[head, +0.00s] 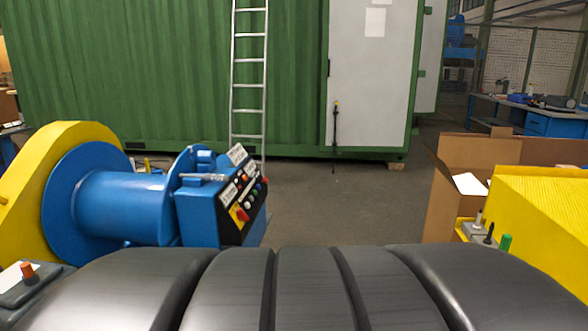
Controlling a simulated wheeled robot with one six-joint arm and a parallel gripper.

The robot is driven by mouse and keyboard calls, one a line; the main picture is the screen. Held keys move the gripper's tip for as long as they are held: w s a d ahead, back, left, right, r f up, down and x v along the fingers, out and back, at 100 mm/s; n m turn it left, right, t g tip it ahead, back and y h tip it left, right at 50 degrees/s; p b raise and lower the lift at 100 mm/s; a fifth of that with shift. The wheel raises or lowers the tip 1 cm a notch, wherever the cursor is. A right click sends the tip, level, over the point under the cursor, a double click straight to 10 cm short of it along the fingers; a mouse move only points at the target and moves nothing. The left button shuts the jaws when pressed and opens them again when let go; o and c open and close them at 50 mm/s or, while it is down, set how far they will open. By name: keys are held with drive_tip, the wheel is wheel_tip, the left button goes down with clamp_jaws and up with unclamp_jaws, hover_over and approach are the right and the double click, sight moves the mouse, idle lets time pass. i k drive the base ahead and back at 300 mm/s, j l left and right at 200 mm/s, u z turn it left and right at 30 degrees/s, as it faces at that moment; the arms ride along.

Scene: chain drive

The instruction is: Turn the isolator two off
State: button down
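A blue control box (197,215) with a black sloped panel stands left of the middle. A rotary switch with a red handle on a yellow plate (239,214) sits at the panel's lower left. It looks like an isolator, but its label is too small to read and I cannot tell whether it is isolator two. Its handle position is not clear. Several small coloured buttons (257,190) and white labels are on the same panel. My gripper is not in view.
A blue drum (120,207) with a yellow guard (70,140) stands left of the box. A grey box with an orange-red knob (27,269) is at lower left. A yellow housing (545,220) and cardboard box (445,205) stand right. Floor (330,205) between is clear.

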sight(241, 215)
drive_tip(key=i+z, duration=0.1)
drive_tip(key=i, duration=1.75)
